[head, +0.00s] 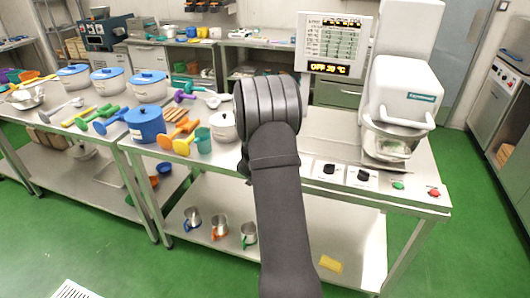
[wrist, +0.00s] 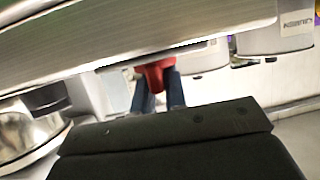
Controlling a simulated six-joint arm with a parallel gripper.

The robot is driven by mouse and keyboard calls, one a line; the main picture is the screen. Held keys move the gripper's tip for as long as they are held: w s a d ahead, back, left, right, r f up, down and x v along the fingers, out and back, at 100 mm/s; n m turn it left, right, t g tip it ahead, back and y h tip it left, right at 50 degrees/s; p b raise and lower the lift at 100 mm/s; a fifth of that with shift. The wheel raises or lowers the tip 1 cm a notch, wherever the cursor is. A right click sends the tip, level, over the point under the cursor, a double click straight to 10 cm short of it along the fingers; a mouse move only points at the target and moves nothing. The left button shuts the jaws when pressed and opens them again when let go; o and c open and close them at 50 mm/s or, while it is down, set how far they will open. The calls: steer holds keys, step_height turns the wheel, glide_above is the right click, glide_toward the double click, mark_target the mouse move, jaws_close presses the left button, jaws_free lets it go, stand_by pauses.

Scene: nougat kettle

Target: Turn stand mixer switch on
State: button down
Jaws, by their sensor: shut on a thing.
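The stand mixer (head: 402,92) is the white machine at the right end of the steel table, with a clear bowl (head: 395,140) under its head. Which part is its switch I cannot tell. The table front by it carries black knobs (head: 329,169), a green button (head: 398,185) and a red button (head: 434,192). In the wrist view my gripper (wrist: 158,88) is shut on a small red piece (wrist: 155,72) below a pale grey edge. What the red piece belongs to I cannot tell. In the head view my dark arm hides the gripper.
A display panel (head: 333,40) stands left of the mixer. Blue-lidded pots, a blue pot (head: 145,124), a teal cup (head: 203,141) and coloured utensils crowd the table's left part. Metal jugs (head: 219,224) and a yellow sponge (head: 331,263) are on the lower shelf.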

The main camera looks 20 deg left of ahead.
steer(key=shift+m+h, duration=0.6)
steer(key=shift+h, duration=0.1)
steer(key=c, duration=1.5)
jaws_free()
steer(key=shift+o, duration=0.2)
steer(key=v, duration=1.7)
steer(key=shift+s, duration=0.25)
steer(key=shift+w, duration=0.1)
steer(key=x, duration=1.7)
steer(key=shift+w, duration=0.15)
